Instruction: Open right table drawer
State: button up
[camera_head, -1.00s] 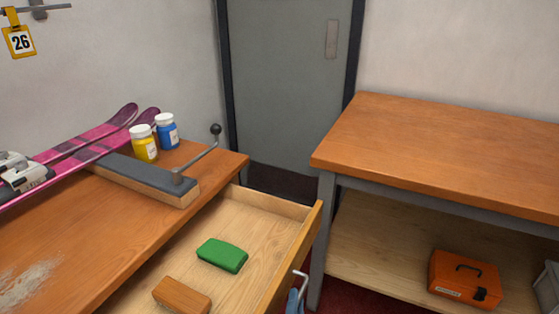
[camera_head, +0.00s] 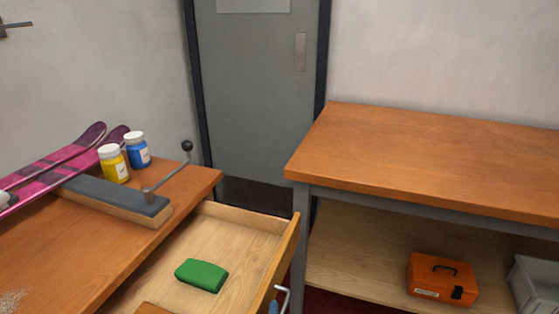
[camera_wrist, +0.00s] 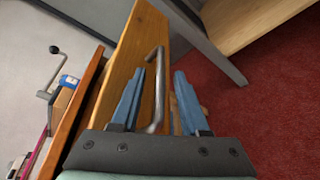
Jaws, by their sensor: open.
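The wooden drawer (camera_head: 240,230) under the left workbench (camera_head: 120,260) is pulled well out, its inside showing in the head view. Its metal bar handle (camera_head: 284,298) is on the front panel, at the bottom edge of the head view. In the wrist view, the handle (camera_wrist: 159,95) lies between the blue fingers of my gripper (camera_wrist: 160,75), nearer the left finger. My gripper is open, with a gap at the right finger. Whether the left finger touches the handle is unclear. A green block (camera_head: 202,275) lies in the drawer; a brown block (camera_head: 150,309) is mostly cut off.
The right table (camera_head: 430,165) stands close beside the drawer front, its leg (camera_head: 299,255) near it. An orange toolbox (camera_head: 442,280) and grey bin (camera_head: 535,280) are on its lower shelf. Pink skis (camera_head: 60,165), a clamp bar (camera_head: 115,197) and two jars (camera_head: 137,150) are on the workbench.

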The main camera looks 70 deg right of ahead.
jog(key=v, duration=1.3)
jog(key=shift+p, duration=0.4)
